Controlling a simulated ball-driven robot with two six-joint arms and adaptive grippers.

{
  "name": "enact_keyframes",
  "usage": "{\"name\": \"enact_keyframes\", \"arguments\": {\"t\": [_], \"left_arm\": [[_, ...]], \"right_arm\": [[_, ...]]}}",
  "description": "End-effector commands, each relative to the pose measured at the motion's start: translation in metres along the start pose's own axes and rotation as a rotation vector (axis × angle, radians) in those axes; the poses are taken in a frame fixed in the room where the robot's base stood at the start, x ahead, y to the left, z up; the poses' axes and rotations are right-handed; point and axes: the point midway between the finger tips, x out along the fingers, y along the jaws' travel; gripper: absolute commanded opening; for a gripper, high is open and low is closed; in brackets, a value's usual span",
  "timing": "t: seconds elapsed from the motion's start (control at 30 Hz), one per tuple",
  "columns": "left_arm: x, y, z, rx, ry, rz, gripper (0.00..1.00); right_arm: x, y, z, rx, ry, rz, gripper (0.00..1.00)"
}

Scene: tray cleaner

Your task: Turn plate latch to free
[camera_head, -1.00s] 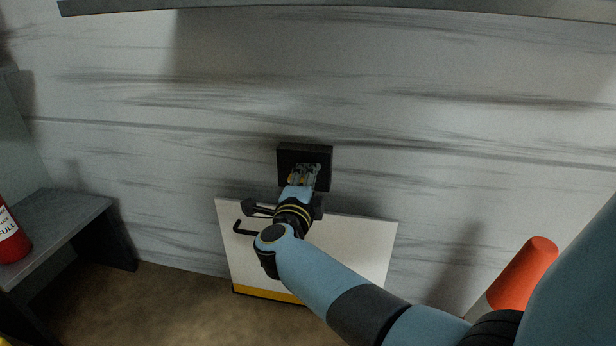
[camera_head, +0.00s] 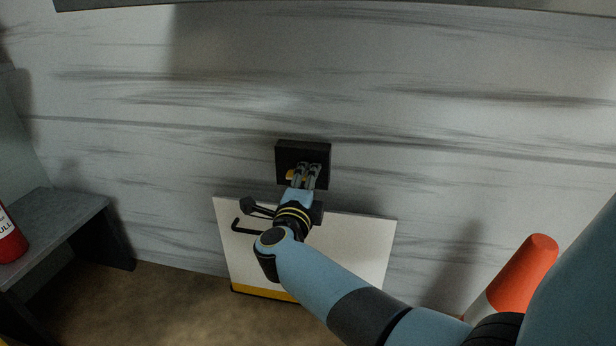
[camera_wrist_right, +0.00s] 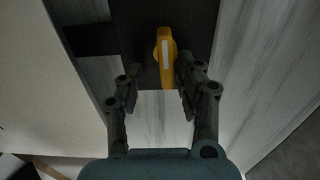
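The yellow plate latch (camera_wrist_right: 165,58) with a white stripe sits on a black block (camera_head: 288,152) on the wall. In the right wrist view it points along the camera's up-down direction. In the head view only a bit of its yellow shows (camera_head: 291,175), left of the fingers. My right gripper (camera_head: 309,167) is at the block. In the wrist view it is open (camera_wrist_right: 160,78), one finger on each side of the latch's lower part. A gap shows on the left; contact on the right cannot be told. The white plate (camera_head: 350,240) stands below the block. My left gripper is out of view.
A grey bench (camera_head: 60,215) with a red cylinder (camera_head: 10,243) stands at left. An orange-and-white cone (camera_head: 525,270) stands at right. A grey ledge (camera_head: 300,3) runs along the top.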

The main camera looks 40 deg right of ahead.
Motion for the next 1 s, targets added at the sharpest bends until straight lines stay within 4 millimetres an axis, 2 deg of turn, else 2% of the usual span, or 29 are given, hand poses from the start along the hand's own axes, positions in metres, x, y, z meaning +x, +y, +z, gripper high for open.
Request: {"name": "enact_keyframes", "arguments": {"t": [0.33, 0.43, 0.8, 1.0], "left_arm": [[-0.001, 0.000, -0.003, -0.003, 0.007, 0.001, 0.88], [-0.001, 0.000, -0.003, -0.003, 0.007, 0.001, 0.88], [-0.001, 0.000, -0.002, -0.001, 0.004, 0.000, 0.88], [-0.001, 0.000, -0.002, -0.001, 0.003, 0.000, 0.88]], "right_arm": [[0.001, -0.004, 0.001, 0.003, -0.001, -0.006, 0.35], [0.001, -0.012, 0.001, 0.005, 0.000, -0.009, 0.35], [0.000, -0.082, 0.001, 0.008, 0.000, -0.008, 0.35], [0.000, -0.101, 0.002, 0.003, 0.000, -0.005, 0.35]]}}
